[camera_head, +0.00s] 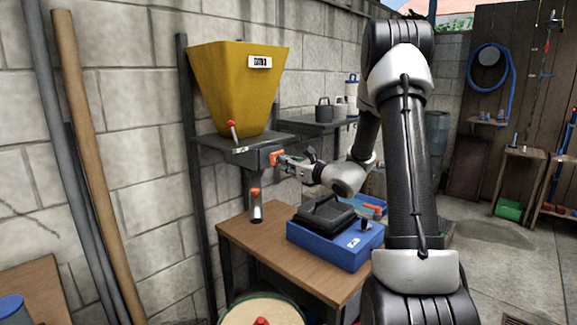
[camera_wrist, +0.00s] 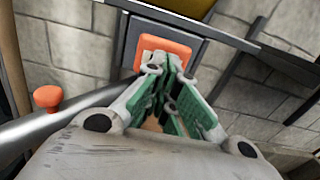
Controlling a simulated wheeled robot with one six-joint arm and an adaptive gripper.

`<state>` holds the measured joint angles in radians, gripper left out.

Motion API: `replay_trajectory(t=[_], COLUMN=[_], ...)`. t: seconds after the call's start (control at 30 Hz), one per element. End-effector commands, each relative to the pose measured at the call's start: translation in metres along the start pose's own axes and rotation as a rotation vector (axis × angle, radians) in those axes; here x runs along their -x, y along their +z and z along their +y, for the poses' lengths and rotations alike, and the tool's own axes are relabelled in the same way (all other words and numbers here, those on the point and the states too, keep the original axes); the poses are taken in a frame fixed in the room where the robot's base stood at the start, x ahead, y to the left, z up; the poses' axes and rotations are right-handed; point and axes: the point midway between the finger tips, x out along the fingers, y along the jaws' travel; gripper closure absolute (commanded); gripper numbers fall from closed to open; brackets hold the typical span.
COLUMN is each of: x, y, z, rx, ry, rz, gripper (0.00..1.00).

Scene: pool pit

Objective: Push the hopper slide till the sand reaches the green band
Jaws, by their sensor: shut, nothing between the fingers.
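The yellow hopper (camera_head: 235,85) stands on a dark metal shelf bracket by the block wall. An orange block, seemingly the slide's push end (camera_head: 275,158), sits on a grey housing below it; it also shows in the wrist view (camera_wrist: 178,44). My gripper (camera_head: 281,161) is shut and empty, its tips at the orange block's face; in the wrist view the green-padded fingers (camera_wrist: 165,66) overlap its lower part. I cannot tell whether they touch. No sand and no green band can be made out.
A grey tube (camera_head: 256,213) with an orange knob (camera_head: 254,193) stands below the hopper; a red-knobbed lever (camera_head: 231,125) sits above. A blue box (camera_head: 335,245) occupies the wooden table (camera_head: 262,250). A round tub (camera_head: 262,309) is at the bottom edge.

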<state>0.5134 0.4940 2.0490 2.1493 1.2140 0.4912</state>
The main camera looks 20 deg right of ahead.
Motion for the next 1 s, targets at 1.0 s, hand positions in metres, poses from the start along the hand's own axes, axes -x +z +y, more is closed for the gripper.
replay_trajectory(t=[1.0], x=[-0.053], y=[0.001], z=[-0.001], rx=[0.0], ry=[0.001], rz=[-0.001], gripper=[1.0])
